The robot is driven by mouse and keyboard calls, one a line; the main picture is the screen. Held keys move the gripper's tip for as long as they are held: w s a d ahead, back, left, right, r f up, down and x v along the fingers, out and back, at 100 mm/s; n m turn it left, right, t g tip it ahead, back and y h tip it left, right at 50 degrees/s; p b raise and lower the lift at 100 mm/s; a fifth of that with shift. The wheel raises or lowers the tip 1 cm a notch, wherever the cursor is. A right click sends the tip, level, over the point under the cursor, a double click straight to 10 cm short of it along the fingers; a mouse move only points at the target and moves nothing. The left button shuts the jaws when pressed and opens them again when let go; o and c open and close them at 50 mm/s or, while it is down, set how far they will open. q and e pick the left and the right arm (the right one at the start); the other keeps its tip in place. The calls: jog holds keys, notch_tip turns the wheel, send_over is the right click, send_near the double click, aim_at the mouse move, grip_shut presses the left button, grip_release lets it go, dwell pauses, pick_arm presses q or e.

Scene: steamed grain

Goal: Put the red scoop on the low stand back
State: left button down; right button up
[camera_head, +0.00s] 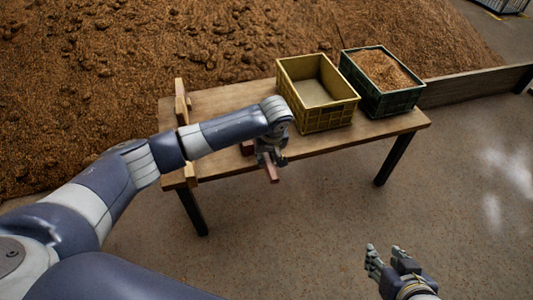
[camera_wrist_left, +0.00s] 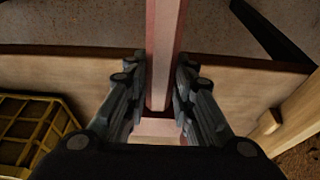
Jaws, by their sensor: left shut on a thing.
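The red scoop (camera_head: 272,174) is in my left gripper (camera_head: 268,160), over the front edge of a low wooden bench (camera_head: 215,104). The left wrist view shows its long reddish handle (camera_wrist_left: 163,45) between the two fingers of my left gripper (camera_wrist_left: 161,85), which are shut on it. I cannot tell whether the scoop touches the bench. My right gripper (camera_head: 385,257) is open and empty, low over the floor.
A yellow crate (camera_head: 327,118), seemingly empty, and a green crate (camera_head: 393,101) full of grain stand on the bench's right half. Wooden uprights (camera_head: 181,103) stand at its left end. A big grain heap (camera_head: 130,65) lies behind. The floor (camera_head: 300,235) in front is clear.

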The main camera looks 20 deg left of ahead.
jog(key=shift+s, duration=0.1)
dwell(0.3)
pick_arm(q)
jog(key=shift+p, duration=0.75)
pick_arm(e)
jog(key=s+d+f+g+h, duration=0.1)
jog(key=s+d+f+g, duration=0.1)
jog(key=s, duration=0.5)
jog(key=shift+s+d+f+g, duration=0.2)
jog(key=shift+f+g, duration=0.3)
jog(key=shift+g, duration=0.4)
dwell(0.3)
pick_arm(q)
jog(key=shift+f, duration=0.2)
dwell(0.6)
jog(key=c, duration=1.3)
grip_release()
pick_arm(e)
jog(key=shift+s, duration=0.1)
pick_arm(q)
jog(key=shift+s+f, duration=0.1)
